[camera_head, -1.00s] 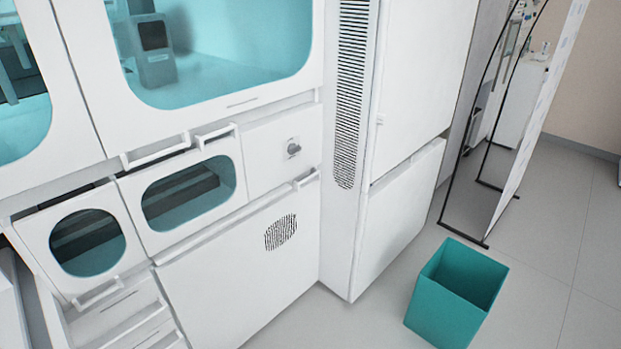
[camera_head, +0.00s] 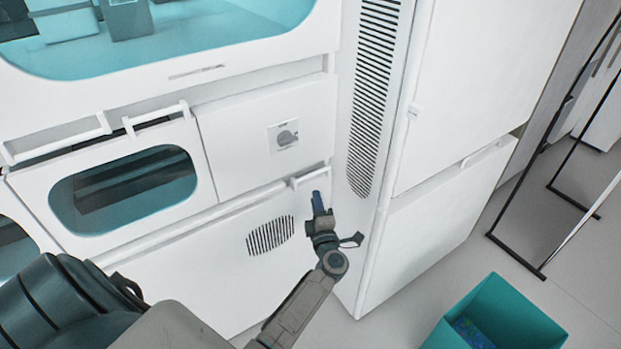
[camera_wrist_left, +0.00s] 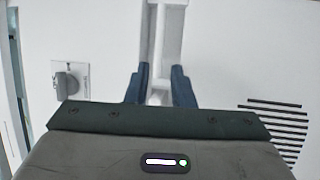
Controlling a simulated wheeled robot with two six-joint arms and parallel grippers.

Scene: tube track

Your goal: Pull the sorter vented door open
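The sorter's vented door (camera_head: 190,275) is a white lower panel with a round patch of slits, and it looks closed. Its pale handle (camera_head: 311,177) sits at the top right corner of the door. My left gripper (camera_head: 318,203) is just in front of that handle in the head view. In the left wrist view, the two dark blue fingers of the gripper (camera_wrist_left: 160,88) are apart, with part of the white handle (camera_wrist_left: 160,78) showing between them. Contact with the handle cannot be told. My right gripper is not in view.
Above the door are a panel with a grey knob (camera_head: 284,135) and a windowed drawer (camera_head: 125,190). A tall white cabinet (camera_head: 440,220) stands to the right. A teal bin (camera_head: 500,315) stands on the floor at the lower right, near a black-framed stand (camera_head: 515,255).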

